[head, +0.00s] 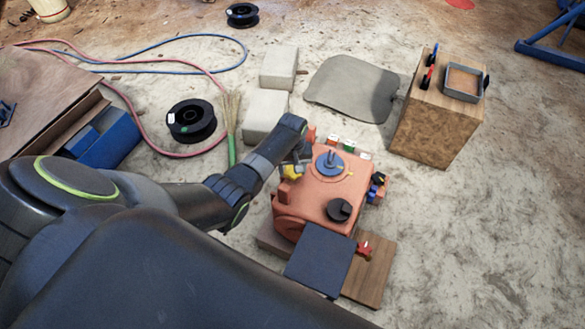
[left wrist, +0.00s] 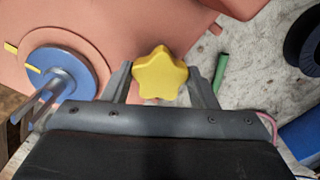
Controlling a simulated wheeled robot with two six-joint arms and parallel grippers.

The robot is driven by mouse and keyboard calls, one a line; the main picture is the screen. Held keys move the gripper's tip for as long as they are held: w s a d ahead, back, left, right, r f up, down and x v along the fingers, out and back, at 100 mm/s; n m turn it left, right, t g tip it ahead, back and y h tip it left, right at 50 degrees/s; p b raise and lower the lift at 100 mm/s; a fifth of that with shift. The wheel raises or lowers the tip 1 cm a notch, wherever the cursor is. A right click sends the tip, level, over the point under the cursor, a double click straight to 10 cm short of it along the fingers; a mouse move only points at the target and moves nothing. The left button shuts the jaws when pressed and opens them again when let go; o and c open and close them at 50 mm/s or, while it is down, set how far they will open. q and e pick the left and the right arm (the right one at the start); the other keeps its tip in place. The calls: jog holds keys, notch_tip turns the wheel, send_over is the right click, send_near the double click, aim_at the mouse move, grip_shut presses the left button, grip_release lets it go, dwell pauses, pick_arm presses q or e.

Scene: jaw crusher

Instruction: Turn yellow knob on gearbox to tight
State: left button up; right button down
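The gearbox (head: 315,190) is an orange-red housing on a wooden base in the head view. The yellow star-shaped knob (left wrist: 160,75) is on its side; in the head view the knob (head: 291,173) is partly covered by my left gripper (head: 297,163). In the left wrist view, the fingers of my left gripper (left wrist: 160,82) stand on either side of the knob, very close to its edges. I cannot tell whether they press on it. The knob's tight mark is not visible. My right gripper is not in view.
A blue dial (head: 330,162) with a grey upright piece and a black knob (head: 339,210) are on the gearbox top. A dark plate (head: 319,260) lies in front. Pale blocks (head: 265,112) and a wooden box (head: 432,125) stand behind. Open floor lies to the right.

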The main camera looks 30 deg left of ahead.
pick_arm(q)
jog(key=c, duration=0.5)
